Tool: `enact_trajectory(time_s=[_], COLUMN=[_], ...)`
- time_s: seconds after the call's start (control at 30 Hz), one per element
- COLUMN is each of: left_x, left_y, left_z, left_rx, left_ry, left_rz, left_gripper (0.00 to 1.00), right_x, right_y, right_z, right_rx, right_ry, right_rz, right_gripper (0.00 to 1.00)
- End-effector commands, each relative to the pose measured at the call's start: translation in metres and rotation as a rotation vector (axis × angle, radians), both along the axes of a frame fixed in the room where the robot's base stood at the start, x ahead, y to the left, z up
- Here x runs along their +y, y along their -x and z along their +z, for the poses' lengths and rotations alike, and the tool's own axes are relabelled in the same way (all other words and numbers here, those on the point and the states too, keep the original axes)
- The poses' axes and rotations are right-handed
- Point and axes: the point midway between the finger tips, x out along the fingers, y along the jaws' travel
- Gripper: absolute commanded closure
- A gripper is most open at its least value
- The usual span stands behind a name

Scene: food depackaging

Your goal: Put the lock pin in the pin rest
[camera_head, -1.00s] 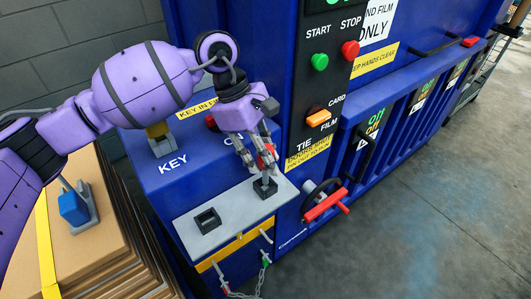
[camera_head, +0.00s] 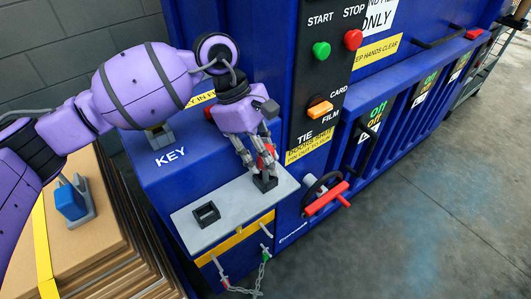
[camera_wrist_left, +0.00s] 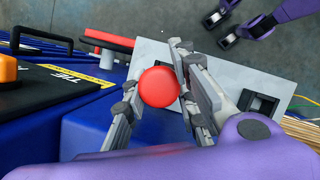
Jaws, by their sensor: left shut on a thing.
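The lock pin has a round red head (camera_wrist_left: 158,87), which sits between the fingers of my left gripper (camera_wrist_left: 155,95). In the head view the red part (camera_head: 267,158) shows between the fingers of my left gripper (camera_head: 259,165), which point down and are shut on it. A black square holder (camera_head: 265,183) stands on the grey shelf (camera_head: 236,207) right below the fingertips. I cannot tell whether the pin's lower end is inside it. A second black holder (camera_head: 206,213), with an open recess, is at the shelf's left and looks empty. My right gripper is not in view.
The blue machine (camera_head: 185,180) rises behind the shelf. A red-handled lever (camera_head: 326,199) juts out close to the right. A chain (camera_head: 246,291) hangs below. Stacked cardboard (camera_head: 110,235) with a blue block-shaped item (camera_head: 72,203) lies left. The floor at right is clear.

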Motion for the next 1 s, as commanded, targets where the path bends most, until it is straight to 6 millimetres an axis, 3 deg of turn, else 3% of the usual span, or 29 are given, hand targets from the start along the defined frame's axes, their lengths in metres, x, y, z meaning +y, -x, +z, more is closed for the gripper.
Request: enact_trajectory(time_s=[0.23, 0.27, 0.4, 0.77, 1.0], left_x=[0.000, 0.000, 0.000, 0.001, 0.015], left_y=[0.000, 0.000, 0.000, -0.001, -0.008], left_z=[-0.007, -0.006, -0.005, -0.002, 0.034], left_rx=[0.000, -0.001, -0.001, -0.001, -0.005], left_ry=[0.000, 0.000, 0.000, 0.000, 0.000], left_rz=[0.000, 0.000, 0.000, 0.000, 0.002], left_gripper=[1.00, 0.70, 0.52, 0.52, 0.52], right_x=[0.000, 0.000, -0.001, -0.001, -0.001], right_y=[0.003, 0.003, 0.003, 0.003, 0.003], right_z=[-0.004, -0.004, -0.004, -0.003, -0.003], right_rx=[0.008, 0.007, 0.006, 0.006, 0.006], right_ry=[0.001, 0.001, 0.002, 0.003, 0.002], right_rz=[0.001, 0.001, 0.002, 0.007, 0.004], right_gripper=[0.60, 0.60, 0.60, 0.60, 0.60])
